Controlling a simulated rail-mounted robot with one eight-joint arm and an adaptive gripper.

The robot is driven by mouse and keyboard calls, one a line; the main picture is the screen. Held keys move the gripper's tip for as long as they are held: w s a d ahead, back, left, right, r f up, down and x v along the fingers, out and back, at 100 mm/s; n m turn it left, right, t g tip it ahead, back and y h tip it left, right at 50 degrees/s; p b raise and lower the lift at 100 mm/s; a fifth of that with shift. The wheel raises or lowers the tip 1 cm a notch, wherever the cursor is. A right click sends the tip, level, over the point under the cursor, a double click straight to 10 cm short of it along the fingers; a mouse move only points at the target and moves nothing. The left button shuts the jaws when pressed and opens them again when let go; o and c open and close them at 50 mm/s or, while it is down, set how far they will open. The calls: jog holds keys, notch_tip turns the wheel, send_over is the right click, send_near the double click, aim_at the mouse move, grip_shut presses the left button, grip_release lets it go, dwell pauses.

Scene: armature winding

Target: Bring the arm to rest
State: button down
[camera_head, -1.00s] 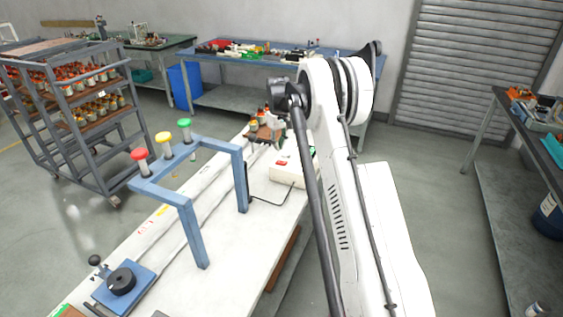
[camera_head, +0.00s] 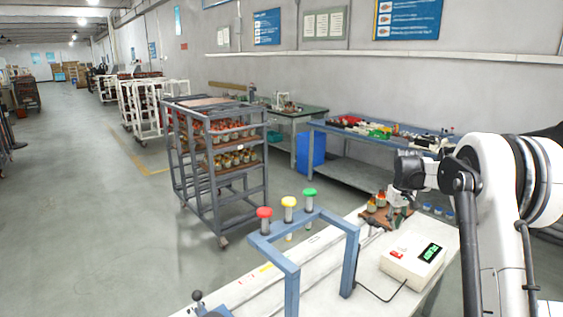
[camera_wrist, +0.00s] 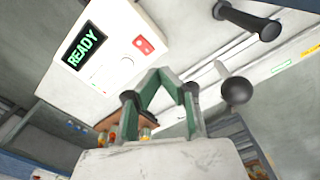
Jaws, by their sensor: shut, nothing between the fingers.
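My arm (camera_head: 490,200) is raised at the right in the head view, bent at a large white joint. My gripper (camera_wrist: 160,74) shows in the wrist view with its two grey-green fingers meeting at the tips, shut and empty. In the head view the hand hangs below a dark wrist joint (camera_head: 409,170), above the far end of the white bench (camera_head: 330,275). The fingertips are hard to make out there. In the wrist view a white control box (camera_wrist: 120,38) with a green READY display lies beyond the fingers.
A blue frame (camera_head: 310,228) with red, yellow and green buttons stands on the bench, left of the control box (camera_head: 413,262). A brown tray (camera_head: 370,217) with orange-topped parts is by the hand. A loaded grey rack (camera_head: 215,165) stands left; open floor lies beyond.

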jog(key=s+a+r+t+b, duration=0.1)
jog(key=s+a+r+t, duration=0.1)
jog(key=s+a+r, duration=0.75)
jog(key=s+a+r+t+b, duration=0.1)
jog(key=s+a+r, duration=0.4)
jog(key=s, duration=0.7)
jog(key=s+a+f+t, duration=0.1)
jog(key=s+a+f, duration=0.2)
jog(key=s, duration=0.9)
jog(key=s+a+f+m+t+b, duration=0.1)
jog(key=s+a+f+t, duration=0.1)
jog(key=s, duration=0.9)
jog(key=shift+s+a+f+m+t, duration=0.35)
jog(key=shift+a+f, duration=0.3)
jog(key=shift+a, duration=0.3)
